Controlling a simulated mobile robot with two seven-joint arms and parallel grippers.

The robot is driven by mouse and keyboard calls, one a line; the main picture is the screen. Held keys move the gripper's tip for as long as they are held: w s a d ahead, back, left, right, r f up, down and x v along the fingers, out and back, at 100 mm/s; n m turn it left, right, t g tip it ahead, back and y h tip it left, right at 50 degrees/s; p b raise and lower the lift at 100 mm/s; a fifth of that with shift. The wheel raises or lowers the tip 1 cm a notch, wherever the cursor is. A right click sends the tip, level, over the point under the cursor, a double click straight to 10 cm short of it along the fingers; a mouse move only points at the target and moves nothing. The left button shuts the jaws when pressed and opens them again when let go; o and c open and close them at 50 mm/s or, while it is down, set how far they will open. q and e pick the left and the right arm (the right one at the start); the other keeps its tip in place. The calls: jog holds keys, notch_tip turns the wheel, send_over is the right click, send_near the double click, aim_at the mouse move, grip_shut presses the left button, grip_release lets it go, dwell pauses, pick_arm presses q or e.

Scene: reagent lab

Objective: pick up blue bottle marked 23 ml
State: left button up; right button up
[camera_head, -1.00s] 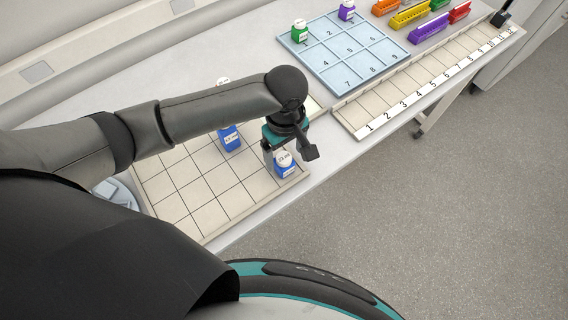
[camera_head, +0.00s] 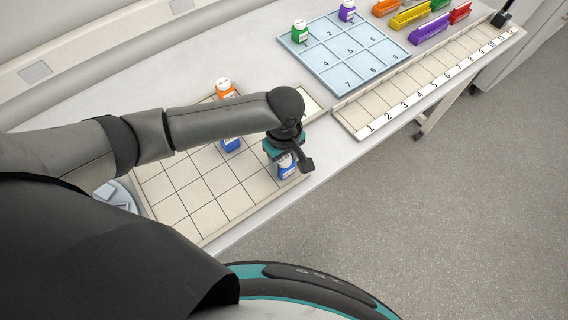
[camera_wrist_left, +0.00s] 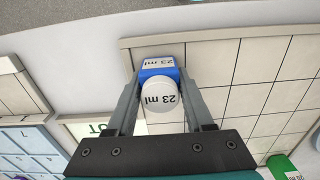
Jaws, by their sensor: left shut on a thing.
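The blue bottle marked 23 ml (camera_wrist_left: 159,95) has a white cap with "23 ml" on top and stands between my left fingers in the left wrist view. It also shows in the head view (camera_head: 287,170), at the front right corner of the gridded tray (camera_head: 208,219), partly hidden by the gripper. My left gripper (camera_head: 284,156) points down over it and is shut on it. I cannot tell whether the bottle is clear of the tray. My right gripper is not in view.
A blue numbered tray (camera_head: 337,62) holds a green bottle (camera_head: 299,32) and a purple bottle (camera_head: 346,11). A numbered rack (camera_head: 367,121) lies along the table edge.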

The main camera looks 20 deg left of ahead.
pick_arm(q)
grip_shut()
